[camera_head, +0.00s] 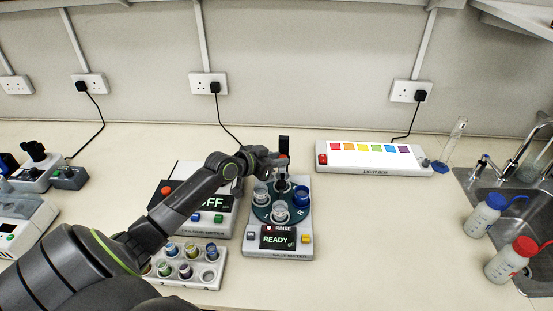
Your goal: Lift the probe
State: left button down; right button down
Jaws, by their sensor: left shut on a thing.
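The salt meter (282,254) stands mid-bench, its screen reading READY under the word RINSE. A dark round carousel (262,212) on it carries clear beakers (279,212) and one with blue liquid (301,196). The dark upright probe (284,144) rises at the back of the meter. My left gripper (284,161) is at the probe, shut on it. The jaws partly cover the probe; its lower end is near the back of the carousel, and I cannot tell whether it sits in a beaker. My right gripper is out of view.
A stirrer-like box (215,218) reading OFF stands left of the meter, partly behind my left arm. A vial rack (211,279) is in front of it. A light box (372,163) lies behind right. Wash bottles (484,217) stand by the sink. Bench right of the meter is clear.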

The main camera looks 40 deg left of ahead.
pick_arm(q)
notch_tip(320, 180, up, 6)
jog(key=p, duration=0.3)
jog(key=shift+w+f, duration=0.1)
jog(key=shift+f, duration=0.05)
jog(key=c, duration=1.4)
grip_release()
jog(key=shift+o, duration=0.8)
